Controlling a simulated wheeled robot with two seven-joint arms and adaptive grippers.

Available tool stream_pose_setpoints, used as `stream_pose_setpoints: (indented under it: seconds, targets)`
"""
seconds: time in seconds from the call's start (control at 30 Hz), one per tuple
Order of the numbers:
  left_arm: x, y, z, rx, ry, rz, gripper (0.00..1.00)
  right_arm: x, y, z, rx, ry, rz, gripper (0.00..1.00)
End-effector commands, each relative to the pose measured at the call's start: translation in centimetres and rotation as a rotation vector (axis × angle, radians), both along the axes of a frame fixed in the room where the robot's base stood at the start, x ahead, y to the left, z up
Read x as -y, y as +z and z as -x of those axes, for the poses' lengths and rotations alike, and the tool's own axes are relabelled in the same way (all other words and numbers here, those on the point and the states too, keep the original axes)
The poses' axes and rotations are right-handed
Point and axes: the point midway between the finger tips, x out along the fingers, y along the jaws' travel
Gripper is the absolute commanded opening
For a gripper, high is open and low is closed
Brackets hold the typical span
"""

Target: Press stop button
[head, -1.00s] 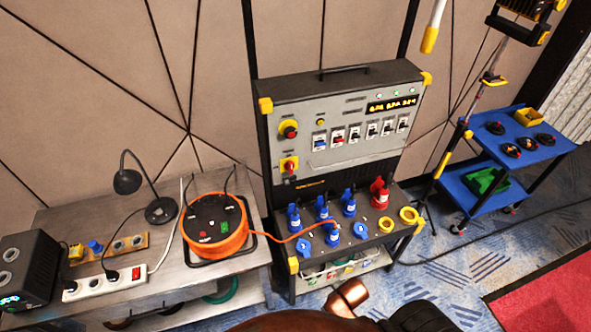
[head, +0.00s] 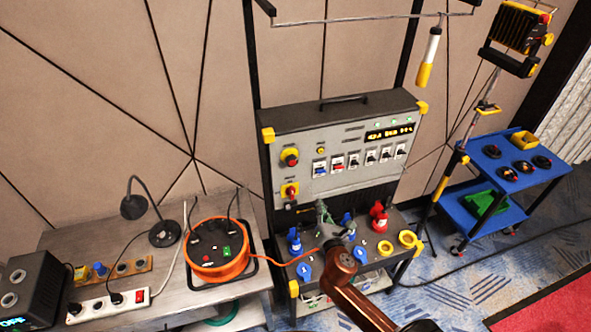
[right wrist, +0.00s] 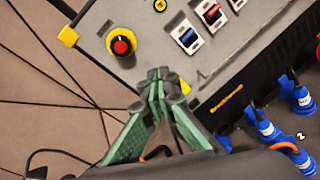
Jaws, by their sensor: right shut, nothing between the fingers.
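The stop button is a red mushroom button on a round yellow base (head: 290,157), at the upper left of the grey control panel (head: 345,128). In the right wrist view the red button (right wrist: 121,46) shows clear, above and left of my fingertips. My right gripper (head: 321,206) is in front of the cabinet's lower part, below and right of the button and apart from it. Its green fingers (right wrist: 158,82) are shut with nothing between them. A second red-and-yellow control (head: 289,191) sits below the button on the panel. My left gripper is not in view.
Blue plugs (head: 294,240) and a red plug (head: 379,216) stand on the socket shelf under the panel. An orange cable reel (head: 217,250) is on the metal table at left, with its cable running to the shelf. A blue cart (head: 480,215) stands at right.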

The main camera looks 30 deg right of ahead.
Motion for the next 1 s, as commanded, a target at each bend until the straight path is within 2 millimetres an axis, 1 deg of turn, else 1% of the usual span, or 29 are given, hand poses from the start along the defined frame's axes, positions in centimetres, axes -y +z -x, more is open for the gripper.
stream_pose_setpoints:
  seconds: [0.03,0.1,0.2,0.27,0.6,0.73,0.87,1.0]
  targets:
    - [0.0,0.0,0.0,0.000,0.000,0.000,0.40,-0.7,1.1,-1.3,-0.004,0.051,0.141,0.00]
    - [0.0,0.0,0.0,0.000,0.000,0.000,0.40,-1.7,2.2,-2.6,-0.009,0.105,0.302,0.00]
    - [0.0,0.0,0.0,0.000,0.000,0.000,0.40,-2.6,2.9,-3.6,-0.015,0.152,0.445,0.00]
    - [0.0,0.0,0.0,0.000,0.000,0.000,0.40,-2.9,3.2,-3.8,-0.016,0.165,0.490,0.00]
    - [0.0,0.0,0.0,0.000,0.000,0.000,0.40,-3.0,3.3,-3.9,-0.017,0.169,0.508,0.00]
    - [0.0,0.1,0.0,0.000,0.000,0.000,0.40,-2.8,3.3,-4.6,-0.018,0.167,0.507,0.00]
    - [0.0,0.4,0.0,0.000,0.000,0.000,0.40,-2.4,3.4,-6.3,-0.016,0.167,0.506,0.00]
    - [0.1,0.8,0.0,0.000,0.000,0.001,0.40,-1.7,3.4,-9.1,-0.016,0.167,0.504,0.00]
